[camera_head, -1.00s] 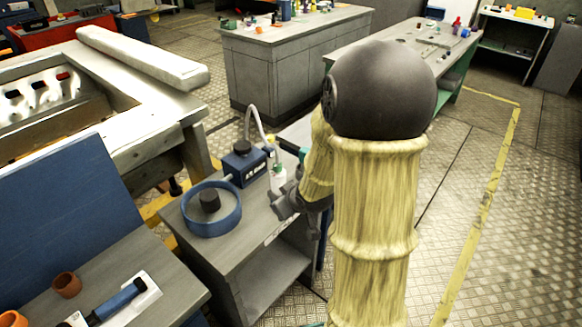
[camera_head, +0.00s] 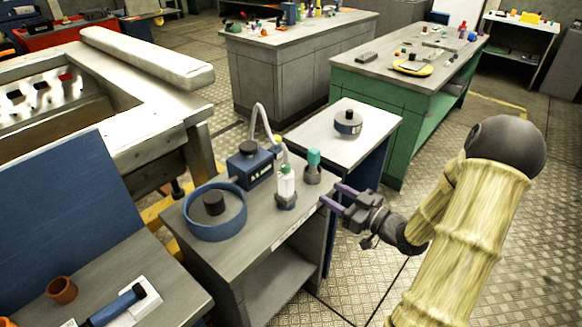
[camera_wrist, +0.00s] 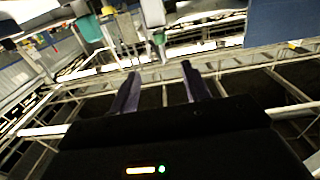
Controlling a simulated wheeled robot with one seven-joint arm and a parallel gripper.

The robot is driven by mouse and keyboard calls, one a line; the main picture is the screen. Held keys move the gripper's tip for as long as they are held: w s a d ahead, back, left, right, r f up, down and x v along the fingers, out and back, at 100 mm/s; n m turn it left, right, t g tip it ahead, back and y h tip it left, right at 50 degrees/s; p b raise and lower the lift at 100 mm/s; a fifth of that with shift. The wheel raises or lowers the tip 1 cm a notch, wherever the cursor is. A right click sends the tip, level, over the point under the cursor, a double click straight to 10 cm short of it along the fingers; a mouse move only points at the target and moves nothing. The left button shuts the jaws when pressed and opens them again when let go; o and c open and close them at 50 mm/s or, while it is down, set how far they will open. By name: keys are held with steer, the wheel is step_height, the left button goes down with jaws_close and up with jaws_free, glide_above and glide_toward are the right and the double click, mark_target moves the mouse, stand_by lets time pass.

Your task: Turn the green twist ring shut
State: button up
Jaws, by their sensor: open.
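A small white bottle (camera_head: 287,186) with a green band (camera_head: 285,170) near its top stands upright on the grey bench (camera_head: 262,232). Right behind it stands a holder with a teal-green top (camera_head: 314,158). I cannot tell surely which green part is the twist ring, or how far it is turned. My gripper (camera_head: 333,196) is open and empty, just right of the bench edge, its fingers pointing left towards both and touching neither. The wrist view shows the two spread fingers (camera_wrist: 161,72) with nothing between them, and a teal piece (camera_wrist: 88,28) beyond.
A blue box (camera_head: 250,165) with a black knob and curved hose stands left of the bottle. A round blue tray (camera_head: 196,227) stands at the bench's left. A white-topped table (camera_head: 312,128) with a grey disc (camera_head: 348,122) stands behind. The floor on the right is free.

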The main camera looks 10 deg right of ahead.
mark_target(290, 169)
steer(key=p+x, duration=0.2)
steer(key=x, duration=1.5)
steer(key=shift+w+a+p, duration=0.15)
steer(key=shift+w+p, duration=0.1)
steer(key=shift+p, duration=0.15)
steer(key=shift+c, duration=0.2)
steer(key=shift+f, duration=0.1)
steer(key=c, duration=0.9)
